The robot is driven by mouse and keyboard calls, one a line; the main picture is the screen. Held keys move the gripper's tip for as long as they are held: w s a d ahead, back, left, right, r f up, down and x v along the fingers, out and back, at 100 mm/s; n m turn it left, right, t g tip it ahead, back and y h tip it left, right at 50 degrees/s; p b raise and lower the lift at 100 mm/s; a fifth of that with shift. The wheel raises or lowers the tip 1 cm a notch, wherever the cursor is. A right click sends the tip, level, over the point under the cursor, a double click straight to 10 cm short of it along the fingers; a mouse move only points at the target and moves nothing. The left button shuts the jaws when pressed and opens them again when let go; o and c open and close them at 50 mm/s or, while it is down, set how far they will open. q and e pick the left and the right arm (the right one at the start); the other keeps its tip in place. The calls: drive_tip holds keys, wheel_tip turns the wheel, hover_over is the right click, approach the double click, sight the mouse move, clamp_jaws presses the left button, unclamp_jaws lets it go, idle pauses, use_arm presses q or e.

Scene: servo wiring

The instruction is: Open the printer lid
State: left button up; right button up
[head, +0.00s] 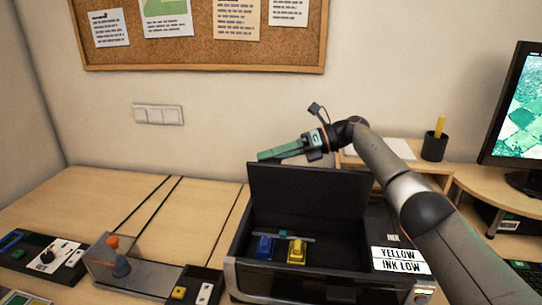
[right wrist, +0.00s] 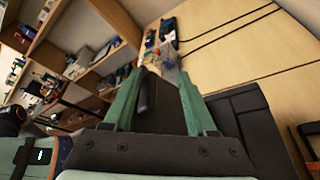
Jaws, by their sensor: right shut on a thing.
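The black printer (head: 335,280) stands on the desk at the lower middle of the head view. Its lid (head: 310,192) is raised, standing up at the back of the body. Inside the open bay sit a blue ink cartridge (head: 265,247) and a yellow one (head: 297,251). My right gripper (head: 262,156) is at the top edge of the lid, near its left corner. In the right wrist view, the green fingers of this gripper (right wrist: 160,80) stand on both sides of the dark lid (right wrist: 164,112). My left gripper is not in view.
A label reading "YELLOW INK LOW" (head: 398,260) is on the printer's right side. Left of it are a clear tray (head: 125,272) with an orange-topped item and small devices (head: 48,255). A pen cup (head: 434,149) and monitor (head: 515,110) stand right. The desk's back left is clear.

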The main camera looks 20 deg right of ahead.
drive_tip(key=shift+d+f, duration=0.2)
drive_tip(key=shift+f, duration=0.05)
drive_tip(key=v, duration=0.7)
drive_tip(key=shift+r, duration=0.3)
drive_tip(key=shift+s, duration=0.15)
